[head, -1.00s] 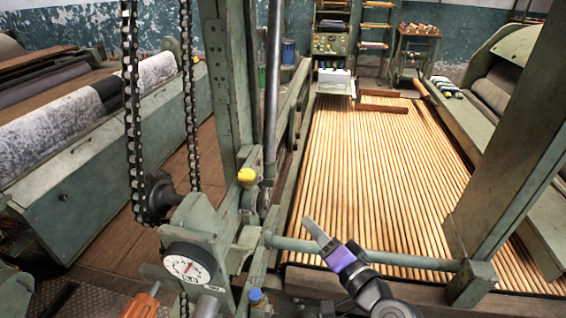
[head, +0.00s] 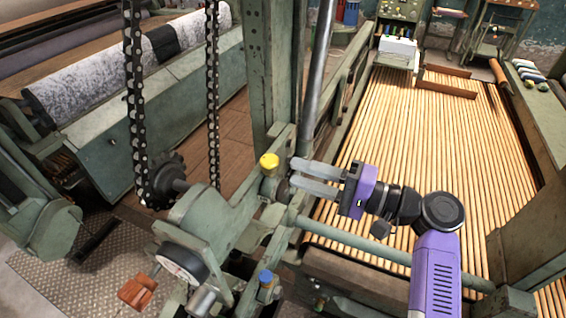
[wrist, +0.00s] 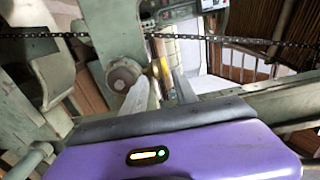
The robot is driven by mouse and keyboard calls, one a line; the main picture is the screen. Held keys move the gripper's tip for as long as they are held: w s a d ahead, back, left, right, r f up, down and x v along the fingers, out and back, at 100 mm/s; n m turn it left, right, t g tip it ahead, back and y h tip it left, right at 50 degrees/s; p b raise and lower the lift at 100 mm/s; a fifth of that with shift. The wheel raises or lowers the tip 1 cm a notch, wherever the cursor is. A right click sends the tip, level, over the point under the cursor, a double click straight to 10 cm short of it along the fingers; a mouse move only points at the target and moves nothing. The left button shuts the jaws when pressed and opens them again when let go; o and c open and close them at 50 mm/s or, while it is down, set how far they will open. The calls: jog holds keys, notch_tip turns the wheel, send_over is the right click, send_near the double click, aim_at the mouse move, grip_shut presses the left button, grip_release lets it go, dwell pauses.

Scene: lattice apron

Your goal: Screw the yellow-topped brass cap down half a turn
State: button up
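The yellow-topped cap (head: 269,160) sits upright on a fitting of the green machine frame, left of centre in the head view. Its brass part below is small and partly hard to make out. My gripper (head: 291,172) comes in from the right, its two grey fingers apart, with the tips just right of the cap. In the wrist view the yellow cap (wrist: 160,68) shows at the fingertips (wrist: 163,76), between the two fingers. I see no finger clearly touching it, and nothing is held.
A blue-topped cap (head: 265,277) stands lower on the frame. Chains (head: 212,100) hang left of the green post (head: 270,70). A horizontal bar (head: 390,252) runs below my arm.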

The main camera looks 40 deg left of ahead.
aim_at(278, 167)
jog(key=shift+p+x, duration=0.45)
jog(key=shift+x, duration=2.15)
grip_shut()
